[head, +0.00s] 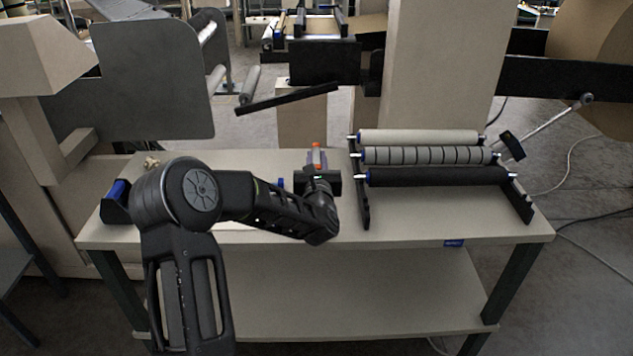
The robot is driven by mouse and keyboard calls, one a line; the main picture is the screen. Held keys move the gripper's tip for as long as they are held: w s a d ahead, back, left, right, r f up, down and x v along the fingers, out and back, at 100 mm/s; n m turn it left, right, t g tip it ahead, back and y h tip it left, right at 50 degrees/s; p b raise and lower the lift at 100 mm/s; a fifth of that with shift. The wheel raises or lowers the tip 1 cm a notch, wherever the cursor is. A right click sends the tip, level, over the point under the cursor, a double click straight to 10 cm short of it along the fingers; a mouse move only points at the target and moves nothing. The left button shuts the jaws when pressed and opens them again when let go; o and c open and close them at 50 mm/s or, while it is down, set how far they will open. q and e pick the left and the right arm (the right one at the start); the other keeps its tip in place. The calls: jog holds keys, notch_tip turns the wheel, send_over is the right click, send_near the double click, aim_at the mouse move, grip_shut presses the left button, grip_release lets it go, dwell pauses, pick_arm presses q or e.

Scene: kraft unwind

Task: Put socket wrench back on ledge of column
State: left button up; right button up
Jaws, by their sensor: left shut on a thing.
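My left gripper (318,168) is over the rear middle of the table, left of the roller rack, pointing away from me. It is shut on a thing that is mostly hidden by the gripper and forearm. A small grey and orange part (317,157) shows at the jaws. It fits the socket wrench, but I cannot make out its full shape. The beige column (442,70) rises behind the table, to the right of the gripper and apart from it. I cannot make out a ledge on it clearly. My right gripper is not in view.
A rack with a white roller (418,137), a grey banded roller and a black roller (440,177) stands on the table (400,229) at right. A slanted black bar (287,98) is behind the gripper. A silver rod (550,122) slants up at right. The table's front edge is clear.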

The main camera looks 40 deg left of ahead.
pick_arm(q)
grip_shut()
dwell(1.0)
notch_tip(320, 180, up, 10)
jog(key=shift+r, duration=0.1)
dwell(0.4)
dwell(0.6)
